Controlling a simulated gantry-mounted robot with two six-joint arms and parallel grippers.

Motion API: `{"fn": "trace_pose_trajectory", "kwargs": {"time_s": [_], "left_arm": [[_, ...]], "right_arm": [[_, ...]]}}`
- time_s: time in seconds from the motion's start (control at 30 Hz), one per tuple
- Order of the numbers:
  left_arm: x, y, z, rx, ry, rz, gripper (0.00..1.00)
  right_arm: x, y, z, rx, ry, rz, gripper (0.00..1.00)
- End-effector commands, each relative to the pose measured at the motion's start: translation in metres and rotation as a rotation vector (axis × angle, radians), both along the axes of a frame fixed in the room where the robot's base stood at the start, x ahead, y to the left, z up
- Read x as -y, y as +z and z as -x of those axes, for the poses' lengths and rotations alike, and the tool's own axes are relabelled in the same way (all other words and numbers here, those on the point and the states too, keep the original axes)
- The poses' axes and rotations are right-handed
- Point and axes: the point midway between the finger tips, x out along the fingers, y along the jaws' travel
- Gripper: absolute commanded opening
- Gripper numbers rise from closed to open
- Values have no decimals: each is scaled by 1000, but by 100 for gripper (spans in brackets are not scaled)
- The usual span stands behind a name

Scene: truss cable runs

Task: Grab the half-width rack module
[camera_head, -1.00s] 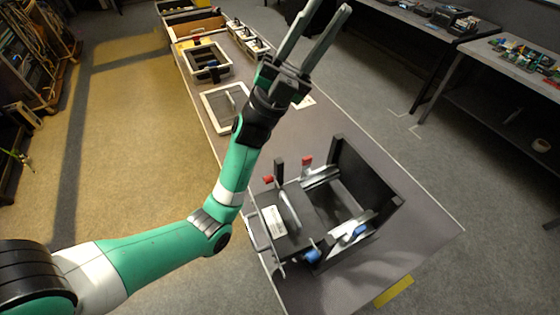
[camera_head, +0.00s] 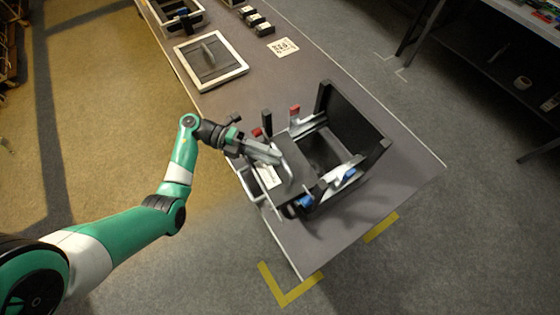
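The half-width rack module (camera_head: 293,172) is a dark, flat-topped box with a white label, in the left part of a black rack frame (camera_head: 364,133) on the table. A pale handle (camera_head: 255,188) shows along its left side. My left gripper (camera_head: 277,157) points right, over or close above the module's top near its back left corner. I cannot tell whether it touches the module. Its fingers overlap from this angle, so the gap between them is hidden. My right gripper is out of view.
Red clips (camera_head: 294,110) and blue clips (camera_head: 349,174) sit around the rack frame. A framed panel with a handle (camera_head: 211,60) and a printed marker card (camera_head: 283,47) lie farther back on the table (camera_head: 300,80). The table is clear right of the frame.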

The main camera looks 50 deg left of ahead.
Motion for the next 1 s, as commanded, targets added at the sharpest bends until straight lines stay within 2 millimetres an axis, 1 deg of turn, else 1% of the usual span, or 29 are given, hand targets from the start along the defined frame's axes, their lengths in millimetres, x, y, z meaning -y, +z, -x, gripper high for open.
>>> {"fn": "trace_pose_trajectory", "kwargs": {"time_s": [0.07,0.27,0.5,0.57,0.8,0.83,0.9,1.0], "left_arm": [[8,-1,-5,2,-1,-1,32],[13,-2,-9,2,0,-1,32],[45,-10,-31,1,-2,-2,32],[50,-10,-34,1,-1,-2,32],[52,-9,-36,2,2,-1,32],[52,-9,-36,2,2,-1,29],[52,-9,-36,2,2,-1,16],[52,-9,-36,2,2,-1,0]], "right_arm": [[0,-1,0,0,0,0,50],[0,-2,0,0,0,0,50],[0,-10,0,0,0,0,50],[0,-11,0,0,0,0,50],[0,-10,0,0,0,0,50],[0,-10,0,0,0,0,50],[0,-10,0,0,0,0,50],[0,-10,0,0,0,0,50]]}}
